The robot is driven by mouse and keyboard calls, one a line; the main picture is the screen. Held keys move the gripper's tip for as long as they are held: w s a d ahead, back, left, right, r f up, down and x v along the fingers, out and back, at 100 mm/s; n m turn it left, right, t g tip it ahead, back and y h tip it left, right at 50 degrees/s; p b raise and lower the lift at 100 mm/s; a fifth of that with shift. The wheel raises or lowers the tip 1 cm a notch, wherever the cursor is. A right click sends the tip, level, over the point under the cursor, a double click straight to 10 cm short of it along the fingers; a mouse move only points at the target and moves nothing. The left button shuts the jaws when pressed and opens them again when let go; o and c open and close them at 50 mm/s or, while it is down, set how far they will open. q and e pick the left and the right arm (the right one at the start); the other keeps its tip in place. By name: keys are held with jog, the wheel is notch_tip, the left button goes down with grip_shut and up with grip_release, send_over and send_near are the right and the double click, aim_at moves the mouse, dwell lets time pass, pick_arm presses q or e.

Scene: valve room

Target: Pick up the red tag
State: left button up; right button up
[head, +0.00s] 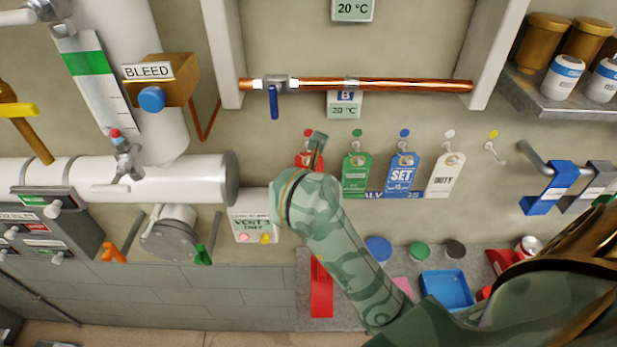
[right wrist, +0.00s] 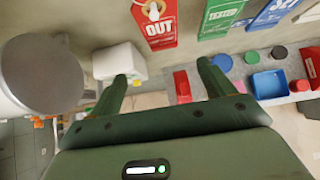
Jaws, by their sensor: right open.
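The red tag (head: 303,161) hangs from a red peg on the wall, at the left end of a row of tags in the head view. My right gripper (head: 318,146) and its wrist cover part of it there. In the right wrist view the red tag (right wrist: 156,26) shows at the top, with the word OUT, above and beyond the fingertips. My right gripper (right wrist: 162,76) is open with nothing between its fingers. I cannot tell from the head view whether a finger touches the tag. My left gripper is not in view.
A green tag (head: 357,176), a blue SET tag (head: 401,176) and a white DUTY tag (head: 445,176) hang to the right. A copper pipe (head: 400,86) runs above. A white VENT 3 box (head: 253,226) is lower left. Below, a bench holds a blue tray (head: 447,290) and a red object (head: 321,293).

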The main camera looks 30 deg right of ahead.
jog(key=b+x, duration=1.1)
jog(key=x, duration=0.2)
jog(key=shift+d+r, duration=0.15)
jog(key=shift+d, duration=0.25)
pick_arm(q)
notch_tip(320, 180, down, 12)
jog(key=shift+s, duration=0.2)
pick_arm(e)
jog(key=shift+w, duration=0.1)
jog(key=c, duration=1.1)
